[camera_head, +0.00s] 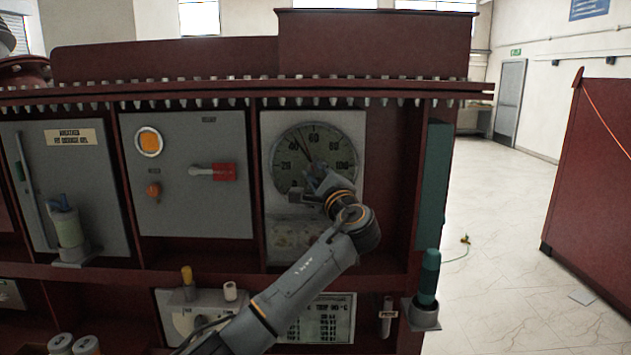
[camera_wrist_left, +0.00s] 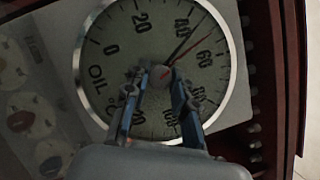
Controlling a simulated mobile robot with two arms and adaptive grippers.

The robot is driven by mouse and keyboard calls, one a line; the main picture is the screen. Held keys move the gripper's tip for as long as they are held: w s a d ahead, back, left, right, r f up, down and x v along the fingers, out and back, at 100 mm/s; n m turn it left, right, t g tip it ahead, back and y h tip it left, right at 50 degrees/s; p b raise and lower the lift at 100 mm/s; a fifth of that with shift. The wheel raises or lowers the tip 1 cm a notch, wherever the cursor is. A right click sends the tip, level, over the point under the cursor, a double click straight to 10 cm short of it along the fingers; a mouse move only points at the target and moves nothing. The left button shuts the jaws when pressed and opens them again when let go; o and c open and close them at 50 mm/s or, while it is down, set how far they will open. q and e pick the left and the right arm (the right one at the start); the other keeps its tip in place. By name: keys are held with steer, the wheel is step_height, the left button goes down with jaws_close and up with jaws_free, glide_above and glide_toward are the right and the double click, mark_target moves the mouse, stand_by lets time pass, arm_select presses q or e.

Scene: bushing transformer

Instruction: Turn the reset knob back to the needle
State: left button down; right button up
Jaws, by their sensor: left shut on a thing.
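The round gauge (camera_head: 287,160) is set in the grey panel of the dark red transformer. Its dial (camera_wrist_left: 122,42) fills much of the left wrist view, marked OIL with numbers around it. A dark needle (camera_wrist_left: 184,44) points up and right near the 40. A thin red needle (camera_wrist_left: 199,45) lies a little clockwise of it, between 40 and 60. My left gripper (camera_head: 316,180) is at the dial's middle, its two fingers (camera_wrist_left: 163,84) closed on the small reset knob (camera_wrist_left: 165,72) at the centre. The fingers hide much of the knob and the lower dial. My right gripper is not in view.
Left of the gauge is a panel with an orange round window (camera_head: 149,141) and a red-handled lever (camera_head: 222,172). A teal cylinder (camera_head: 429,278) stands at the lower right corner. A dark red cabinet (camera_head: 597,170) stands at far right, with open floor (camera_head: 500,290) between.

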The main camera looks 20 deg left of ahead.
arm_select(q)
steer(key=shift+f+n+g+b, duration=0.1)
steer(key=shift+n+g+b, duration=0.3)
steer(key=shift+n, duration=0.8)
steer(key=c, duration=1.1)
jaws_free()
steer(key=v, duration=1.2)
steer(key=shift+d, duration=0.1)
